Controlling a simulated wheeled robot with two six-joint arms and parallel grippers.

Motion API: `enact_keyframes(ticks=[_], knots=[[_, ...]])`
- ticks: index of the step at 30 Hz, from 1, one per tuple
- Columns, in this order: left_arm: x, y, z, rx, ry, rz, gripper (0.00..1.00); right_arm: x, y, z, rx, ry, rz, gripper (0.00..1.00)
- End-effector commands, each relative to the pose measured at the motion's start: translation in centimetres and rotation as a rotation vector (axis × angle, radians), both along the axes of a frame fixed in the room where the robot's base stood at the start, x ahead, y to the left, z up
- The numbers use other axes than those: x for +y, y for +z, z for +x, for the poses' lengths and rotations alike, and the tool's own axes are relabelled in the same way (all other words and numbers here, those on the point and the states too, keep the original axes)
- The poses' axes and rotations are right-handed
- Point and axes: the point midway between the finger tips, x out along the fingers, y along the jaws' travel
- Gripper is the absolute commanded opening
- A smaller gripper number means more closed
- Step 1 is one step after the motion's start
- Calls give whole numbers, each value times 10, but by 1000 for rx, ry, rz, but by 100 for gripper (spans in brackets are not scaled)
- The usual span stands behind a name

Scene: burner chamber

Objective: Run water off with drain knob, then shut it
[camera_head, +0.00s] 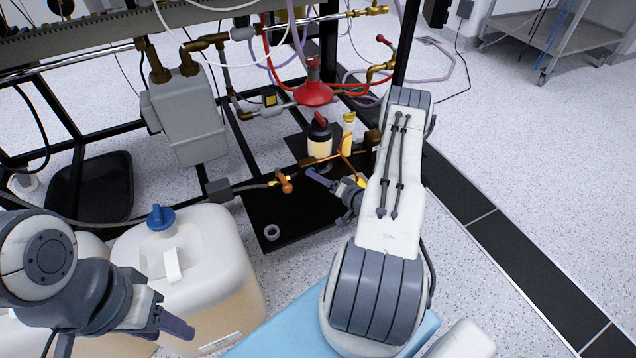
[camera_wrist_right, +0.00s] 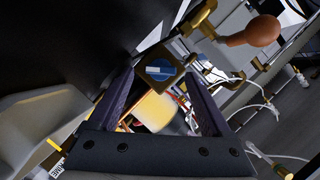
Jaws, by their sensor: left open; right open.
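An orange-brown knob (camera_head: 285,184) sits on the brass end of a dark pipe above a black plate. An orange-brown rounded knob on a brass fitting also shows at the upper right of the right wrist view (camera_wrist_right: 255,32). A blue round knob (camera_wrist_right: 160,70) on a dark square block appears between my fingertips there. I cannot tell which is the drain knob. My right gripper (camera_head: 325,178) is open and empty, just right of the orange-brown knob and apart from it. My arm partly hides it. My left gripper (camera_head: 168,322) is open and empty beside the white container.
A white container (camera_head: 190,262) with a blue cap (camera_head: 160,217) stands at the lower left. A black-capped bottle (camera_head: 319,142) and a red flask-shaped part (camera_head: 313,92) stand behind my right gripper. Black frame bars, pipes and hoses crowd the back.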

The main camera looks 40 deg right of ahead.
Motion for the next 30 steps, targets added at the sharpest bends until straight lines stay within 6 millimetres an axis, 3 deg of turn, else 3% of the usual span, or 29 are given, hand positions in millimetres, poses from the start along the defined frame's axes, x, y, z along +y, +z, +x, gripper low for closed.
enact_keyframes(ticks=[4,13,14,18,20,30], knots=[[0,-7,0,0,0,0,50,1,-4,12,-1,1,0,82],[0,-7,0,0,0,0,50,1,-3,14,-1,-1,0,82],[0,-7,0,0,0,0,50,1,-3,14,-1,-1,0,75],[0,-7,0,0,0,0,50,1,-3,14,0,0,0,21],[0,-7,0,0,0,0,50,1,-3,14,0,0,0,0],[0,3,0,0,0,0,50,2,0,13,12,0,-44,0]])
